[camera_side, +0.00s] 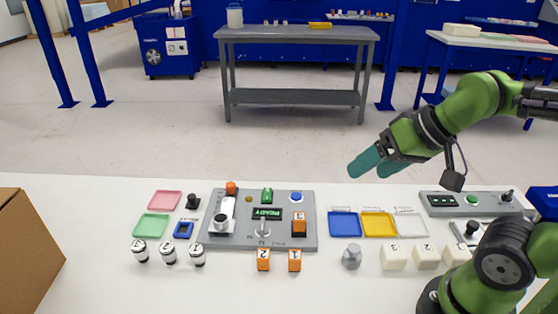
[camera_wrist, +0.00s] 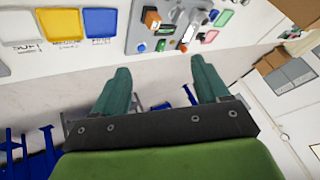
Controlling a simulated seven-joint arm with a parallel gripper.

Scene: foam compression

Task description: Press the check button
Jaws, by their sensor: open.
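A grey panel (camera_side: 308,240) lies on the white table with a green-lit READY display (camera_side: 267,213), a small lever (camera_side: 262,230), a green block (camera_side: 267,195) and a round blue button (camera_side: 296,197). A second grey panel (camera_side: 445,207) at the right carries a round green button (camera_side: 472,199). I cannot read a check label on any button. My gripper (camera_side: 370,165) is open and empty, above the table's far side between the two panels and touching neither. In the wrist view, its teal fingers (camera_wrist: 160,68) are spread apart, with the grey panel (camera_wrist: 152,12) beyond them.
Numbered orange blocks (camera_side: 263,260), white blocks (camera_side: 394,257), a grey knob (camera_side: 352,257) and black-and-white cylinders (camera_side: 169,253) stand in front. A cardboard box (camera_side: 25,250) fills the left edge.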

